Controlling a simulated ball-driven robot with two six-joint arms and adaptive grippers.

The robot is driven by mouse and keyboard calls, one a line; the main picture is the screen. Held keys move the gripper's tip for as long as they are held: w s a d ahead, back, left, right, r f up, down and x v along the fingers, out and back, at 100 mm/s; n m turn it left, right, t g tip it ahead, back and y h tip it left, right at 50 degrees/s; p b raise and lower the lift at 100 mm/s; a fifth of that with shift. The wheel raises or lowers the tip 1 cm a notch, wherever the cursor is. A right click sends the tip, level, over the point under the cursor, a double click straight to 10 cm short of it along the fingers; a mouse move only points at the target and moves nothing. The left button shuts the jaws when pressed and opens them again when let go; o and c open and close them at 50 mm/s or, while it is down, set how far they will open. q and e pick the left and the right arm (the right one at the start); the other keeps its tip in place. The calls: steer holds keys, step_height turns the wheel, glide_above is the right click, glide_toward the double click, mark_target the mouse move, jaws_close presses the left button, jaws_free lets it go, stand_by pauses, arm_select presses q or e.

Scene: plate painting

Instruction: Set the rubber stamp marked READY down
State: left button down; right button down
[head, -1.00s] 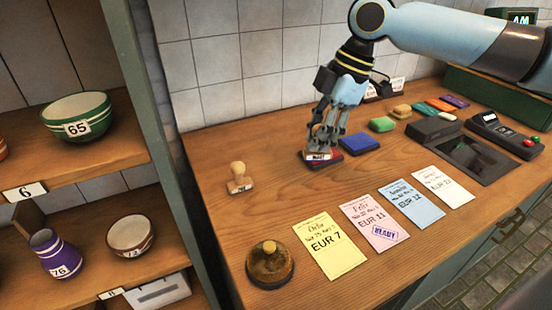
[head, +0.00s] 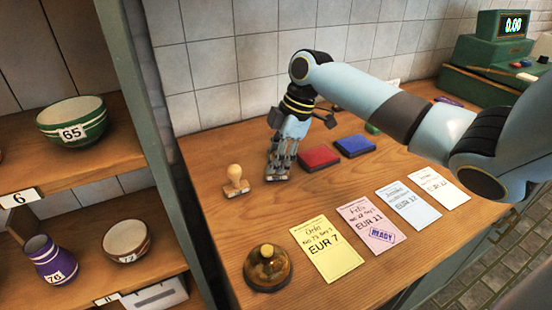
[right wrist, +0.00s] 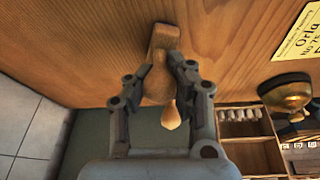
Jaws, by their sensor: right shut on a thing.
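My right gripper (head: 279,168) points down over the wooden counter, left of the red ink pad. It is shut on a wooden-handled stamp, whose base (head: 276,178) shows under the fingers, at or just above the counter; I cannot tell if it touches. In the right wrist view the stamp (right wrist: 160,45) sits between the fingertips (right wrist: 158,85). Its label is not readable now. A second wooden stamp (head: 236,180) stands upright to its left; its knob (right wrist: 172,116) probably shows in the wrist view. My left gripper is not in view.
A red ink pad (head: 319,158) and a blue one (head: 355,146) lie to the right. In front lie the yellow (head: 327,248), pink (head: 371,226), blue (head: 408,203) and white (head: 438,188) tickets; the pink one bears a READY print. A brass bell (head: 267,268) stands at the front left.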

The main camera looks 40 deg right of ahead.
steer(key=c, duration=1.7)
jaws_free()
steer(key=shift+f, duration=0.15)
steer(key=o, duration=0.5)
steer(key=shift+r, duration=0.2)
steer(key=b+v, duration=0.1)
steer(key=v, duration=1.1)
steer(key=shift+f, duration=0.1)
